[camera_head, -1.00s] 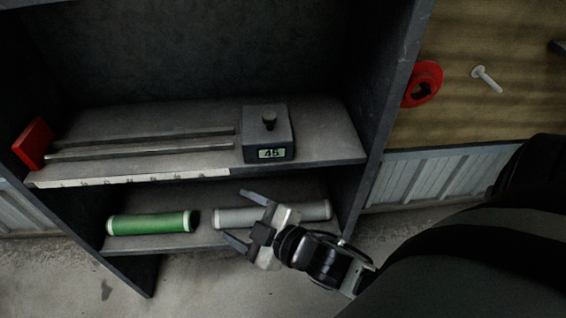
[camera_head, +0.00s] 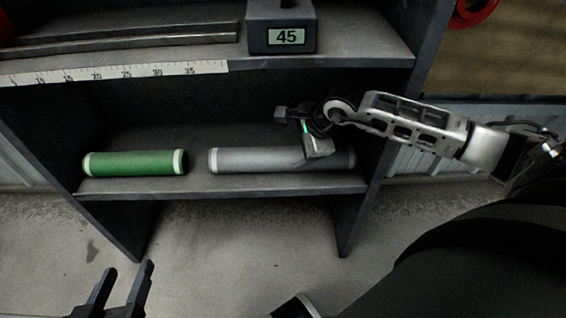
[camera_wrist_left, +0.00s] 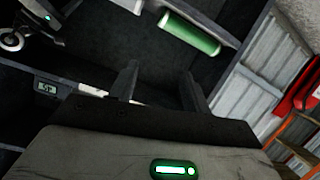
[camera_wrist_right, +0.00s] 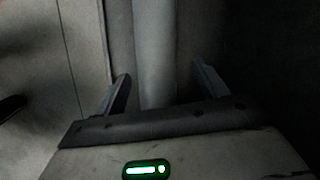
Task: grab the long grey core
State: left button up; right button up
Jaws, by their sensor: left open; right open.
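The long grey core (camera_head: 250,160) lies on the lower shelf, to the right of the shorter green core (camera_head: 135,162). My right gripper (camera_head: 303,135) is open at the right half of the grey core and hides part of it. In the right wrist view the grey core (camera_wrist_right: 155,45) runs between the two spread fingers (camera_wrist_right: 163,82), with a gap on each side. My left gripper (camera_head: 122,288) is open and empty, low in front of the shelf unit. In the left wrist view the green core (camera_wrist_left: 190,33) and an end of the grey core (camera_wrist_left: 128,4) show beyond its fingers (camera_wrist_left: 158,78).
The upper shelf (camera_head: 350,48) carries metal bars (camera_head: 120,40), a ruler strip (camera_head: 110,73) and a box reading 45 (camera_head: 282,28). It overhangs the cores. A dark side panel (camera_head: 395,120) closes the right. The floor in front (camera_head: 230,245) is clear.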

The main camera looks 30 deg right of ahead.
aim_at(287, 154)
jog(key=x, duration=0.1)
jog(key=b+x, duration=0.1)
jog(key=x, duration=0.3)
jog(key=shift+s+a+b, duration=0.15)
jog(key=shift+a+b, duration=0.2)
jog(key=shift+w+f, duration=0.25)
jog(key=shift+f, duration=0.05)
pick_arm(q)
jog(key=shift+w+d+r+n+t+h, duration=0.15)
jog(key=shift+d+r+n+t+h, duration=0.15)
jog(key=shift+d+n, duration=0.1)
pick_arm(e)
jog(key=shift+r, duration=0.15)
jog(key=c, duration=1.1)
pick_arm(q)
jog(key=shift+a+r, duration=0.1)
pick_arm(e)
jog(key=shift+a+r, duration=0.1)
